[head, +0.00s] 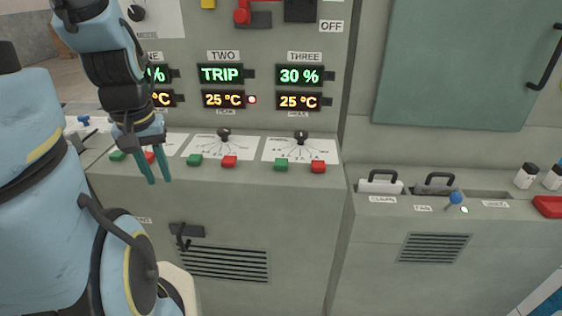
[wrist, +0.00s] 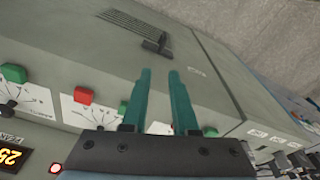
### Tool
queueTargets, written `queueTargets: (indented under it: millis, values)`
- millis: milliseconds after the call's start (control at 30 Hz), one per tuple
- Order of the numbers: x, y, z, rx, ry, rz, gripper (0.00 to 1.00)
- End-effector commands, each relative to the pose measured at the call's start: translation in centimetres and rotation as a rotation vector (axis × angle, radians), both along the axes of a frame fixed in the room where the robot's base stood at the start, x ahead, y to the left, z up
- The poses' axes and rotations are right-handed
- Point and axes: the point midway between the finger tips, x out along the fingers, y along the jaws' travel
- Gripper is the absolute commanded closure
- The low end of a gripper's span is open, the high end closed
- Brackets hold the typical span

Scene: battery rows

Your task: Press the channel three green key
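The channel three green key (head: 281,165) sits on the sloping ledge below the THREE displays, left of a red key (head: 318,167). In the wrist view, where the panel shows turned over, the channel three green key (wrist: 14,73) appears at the left edge. My gripper (head: 158,181) has two teal fingers standing apart, with nothing between them. It is in front of the ledge near channel one, left of the channel three key and apart from it. In the wrist view my gripper (wrist: 160,72) partly hides the channel two green key.
Channel two's green key (head: 194,160) and red key (head: 229,161) lie between my gripper and channel three. A black knob (head: 301,136) stands behind the channel three keys. A lever (head: 186,232) juts from the lower front. The channel two display (head: 220,74) reads TRIP.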

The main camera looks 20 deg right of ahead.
Motion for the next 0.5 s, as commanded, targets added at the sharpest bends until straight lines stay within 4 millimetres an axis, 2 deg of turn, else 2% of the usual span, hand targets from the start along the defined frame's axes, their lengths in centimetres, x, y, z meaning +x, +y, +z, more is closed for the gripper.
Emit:
queueTargets:
  millis: [33,233,500]
  values:
    - [0.0,0.0,0.0,0.0,0.0,0.0,0.79]
    - [0.0,0.0,0.0,0.0,0.0,0.0,1.0]
    - [0.0,0.0,0.0,0.0,0.0,0.0,1.0]
